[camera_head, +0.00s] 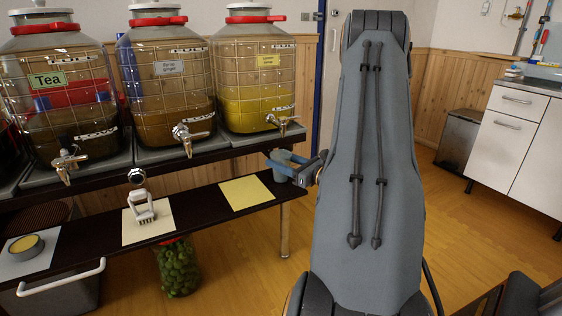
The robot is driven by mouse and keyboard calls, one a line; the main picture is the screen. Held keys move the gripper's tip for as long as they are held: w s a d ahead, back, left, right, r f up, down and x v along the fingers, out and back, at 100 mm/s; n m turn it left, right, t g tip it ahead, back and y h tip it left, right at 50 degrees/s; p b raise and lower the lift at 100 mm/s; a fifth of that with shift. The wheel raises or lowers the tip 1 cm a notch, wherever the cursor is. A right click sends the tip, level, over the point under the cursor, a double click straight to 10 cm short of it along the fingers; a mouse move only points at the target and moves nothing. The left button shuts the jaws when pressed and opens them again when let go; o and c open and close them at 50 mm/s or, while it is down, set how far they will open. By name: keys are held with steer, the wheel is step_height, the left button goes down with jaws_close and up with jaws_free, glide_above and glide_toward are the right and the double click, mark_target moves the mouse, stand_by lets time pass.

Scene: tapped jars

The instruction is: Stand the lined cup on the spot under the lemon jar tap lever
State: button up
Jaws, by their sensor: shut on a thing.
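The jar with the yellow label (268,61) and yellow liquid stands at the right end of the upper shelf; its label is too small to read surely. Its metal tap (283,122) points forward over the lower shelf. A plain pale yellow square spot (246,194) lies bare on the lower shelf below that tap. My gripper (285,165) is shut on a small grey-blue cup (281,155), held about upright to the right of the spot, near the shelf's right end. Lines on the cup cannot be made out; its lower part is partly hidden by the gripper.
The Tea jar (50,79) and a middle jar (170,68) also have taps over the lower shelf. A green-filled jar (178,268) stands below the shelf.

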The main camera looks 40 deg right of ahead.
steer(key=shift+f, duration=0.3)
steer(key=o, duration=1.1)
steer(key=shift+s+d+p, duration=0.2)
steer(key=shift+s+p, duration=0.15)
steer(key=shift+s, duration=0.95)
steer(key=shift+s+d+p, duration=0.25)
steer(key=shift+s+p, duration=0.1)
steer(key=shift+s, duration=0.9)
steer(key=shift+s+d+p, duration=0.2)
steer(key=shift+s+p, duration=0.15)
steer(key=shift+s, duration=1.05)
steer(key=s+d, duration=0.1)
steer(key=s, duration=0.6)
steer(key=shift+s+p, duration=0.35)
